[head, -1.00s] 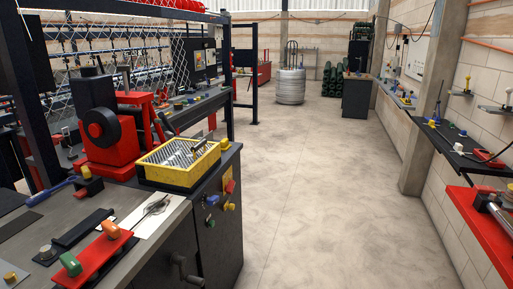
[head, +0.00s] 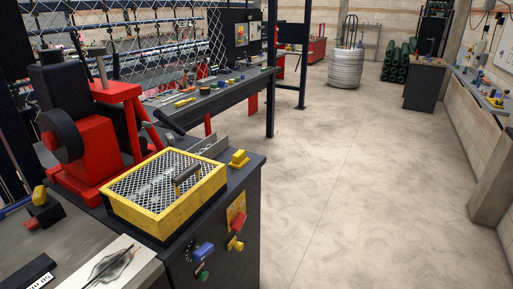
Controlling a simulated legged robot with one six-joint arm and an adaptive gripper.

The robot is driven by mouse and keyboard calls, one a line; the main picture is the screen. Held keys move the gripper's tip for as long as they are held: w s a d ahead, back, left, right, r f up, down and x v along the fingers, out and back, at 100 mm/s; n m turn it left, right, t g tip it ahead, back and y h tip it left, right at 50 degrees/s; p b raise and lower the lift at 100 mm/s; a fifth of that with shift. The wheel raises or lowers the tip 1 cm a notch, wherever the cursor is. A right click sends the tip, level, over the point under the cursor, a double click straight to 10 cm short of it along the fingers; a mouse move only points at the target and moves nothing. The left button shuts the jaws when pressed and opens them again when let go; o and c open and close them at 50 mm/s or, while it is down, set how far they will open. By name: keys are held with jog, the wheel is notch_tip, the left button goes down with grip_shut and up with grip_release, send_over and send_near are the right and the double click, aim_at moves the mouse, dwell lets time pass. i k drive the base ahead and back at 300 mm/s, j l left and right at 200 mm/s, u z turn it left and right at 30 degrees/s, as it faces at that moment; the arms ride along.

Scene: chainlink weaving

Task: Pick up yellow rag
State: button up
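I cannot make out a yellow rag for certain in the head view. A yellow-rimmed box with a wire-mesh top and a dark handle (head: 150,222) sits on the dark bench at the left. A small yellow piece (head: 239,159) lies on the bench corner just behind and right of that box; it looks like a solid block rather than cloth. Another small yellow item (head: 186,101) lies on the farther bench. My gripper is not in view.
A red and black machine (head: 85,140) stands on the bench left of the mesh box. Knobs and a red switch (head: 238,222) stick out of the bench front. A metal barrel (head: 344,70) stands at the back. The concrete floor (head: 360,190) to the right is clear.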

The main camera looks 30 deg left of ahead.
aim_at(239, 159)
jog(key=i+u, duration=0.15)
jog(key=i, duration=0.55)
jog(key=i+l+u, duration=0.1)
jog(key=i, duration=0.55)
jog(key=i+u, duration=0.55)
jog(key=u, duration=0.3)
jog(key=i+l+u, duration=0.15)
jog(key=i+u, duration=0.45)
jog(key=u, duration=0.25)
jog(key=i+l+u, duration=0.15)
jog(key=u, duration=0.3)
jog(key=i, duration=0.05)
